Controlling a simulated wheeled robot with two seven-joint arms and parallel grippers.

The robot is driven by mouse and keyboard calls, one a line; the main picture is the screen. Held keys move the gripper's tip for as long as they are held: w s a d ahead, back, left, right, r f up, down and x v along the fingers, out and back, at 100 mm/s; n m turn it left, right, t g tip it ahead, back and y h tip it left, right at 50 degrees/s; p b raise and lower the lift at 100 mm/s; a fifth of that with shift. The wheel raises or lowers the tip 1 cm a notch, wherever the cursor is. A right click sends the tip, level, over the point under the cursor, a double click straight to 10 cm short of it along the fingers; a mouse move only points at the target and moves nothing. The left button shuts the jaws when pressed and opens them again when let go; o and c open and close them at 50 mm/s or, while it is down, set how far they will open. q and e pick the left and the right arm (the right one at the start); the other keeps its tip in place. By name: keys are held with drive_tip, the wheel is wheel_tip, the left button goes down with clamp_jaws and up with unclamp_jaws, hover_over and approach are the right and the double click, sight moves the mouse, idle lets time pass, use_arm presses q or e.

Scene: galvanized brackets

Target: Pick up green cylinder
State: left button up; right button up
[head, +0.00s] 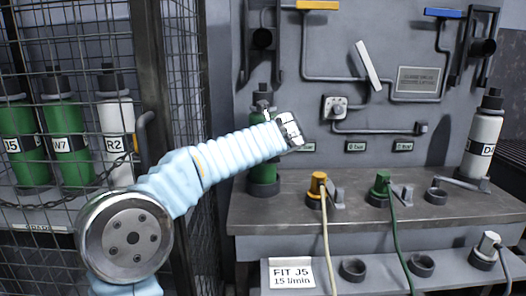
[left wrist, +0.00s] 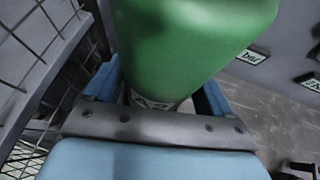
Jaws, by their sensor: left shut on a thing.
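A green cylinder (head: 263,172) with a dark valve top stands upright at the left end of the bench, partly hidden behind my left arm. In the left wrist view the green cylinder (left wrist: 190,35) fills the top middle, between the blue fingers. My left gripper (left wrist: 158,88) is shut on it. In the head view my left wrist crosses in front of the cylinder and the fingers are hidden. I cannot tell whether the cylinder's base touches the bench. My right gripper is not in view.
A mesh cage (head: 150,90) at left holds green cylinders J5 (head: 25,145) and W7 (head: 68,145) and white R2 (head: 117,140). The bench (head: 330,215) carries orange (head: 317,185) and green (head: 381,185) hose fittings. A white cylinder (head: 484,140) stands at right.

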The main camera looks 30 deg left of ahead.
use_arm(q)
clamp_jaws()
drive_tip(key=shift+r, duration=0.2)
drive_tip(key=shift+r, duration=0.1)
